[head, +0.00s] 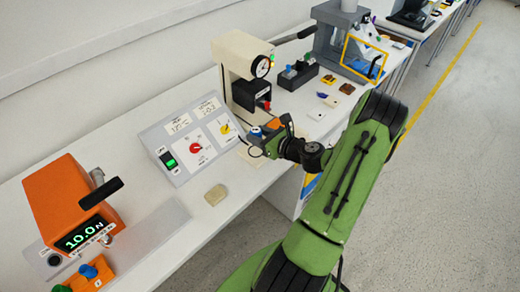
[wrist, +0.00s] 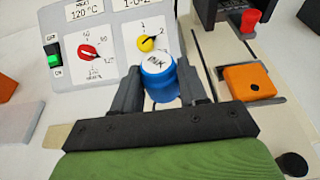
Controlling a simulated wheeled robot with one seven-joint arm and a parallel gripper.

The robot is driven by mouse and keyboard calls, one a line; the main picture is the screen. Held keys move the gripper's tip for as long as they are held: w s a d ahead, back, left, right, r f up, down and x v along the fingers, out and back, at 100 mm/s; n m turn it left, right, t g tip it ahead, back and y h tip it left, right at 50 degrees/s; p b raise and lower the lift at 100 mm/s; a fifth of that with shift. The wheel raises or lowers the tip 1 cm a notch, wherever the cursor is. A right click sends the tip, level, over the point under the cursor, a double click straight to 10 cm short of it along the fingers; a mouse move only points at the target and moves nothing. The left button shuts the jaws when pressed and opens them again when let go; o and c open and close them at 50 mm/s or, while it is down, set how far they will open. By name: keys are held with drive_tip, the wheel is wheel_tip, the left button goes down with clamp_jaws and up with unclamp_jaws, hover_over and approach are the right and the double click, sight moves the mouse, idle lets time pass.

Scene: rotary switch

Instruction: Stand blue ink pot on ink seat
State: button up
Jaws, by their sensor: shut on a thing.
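The blue ink pot (wrist: 157,80) has a white top marked "INK". It is between the fingers of my gripper (wrist: 162,92), which is shut on it. In the head view, the pot (head: 255,132) shows as a small blue and white spot at the end of my gripper (head: 258,141), in front of the beige press (head: 241,60). In the wrist view, the pot is in front of the switch panel's yellow dial. I cannot tell for sure which part is the ink seat; the pot and fingers hide what lies below them.
The grey switch panel (head: 190,138) has red and yellow dials and a green-lit switch. An orange block (wrist: 250,83) lies right of my gripper, with a red knob (wrist: 250,18) beyond it. A beige block (head: 215,195) lies on the bench. An orange device (head: 70,205) stands at left.

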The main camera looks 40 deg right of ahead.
sight(259, 154)
wheel_tip(259, 154, down, 6)
drive_tip(key=shift+r+b, duration=0.25)
drive_tip(key=shift+b, duration=0.4)
drive_tip(key=shift+f, duration=0.2)
drive_tip(key=o, duration=1.1)
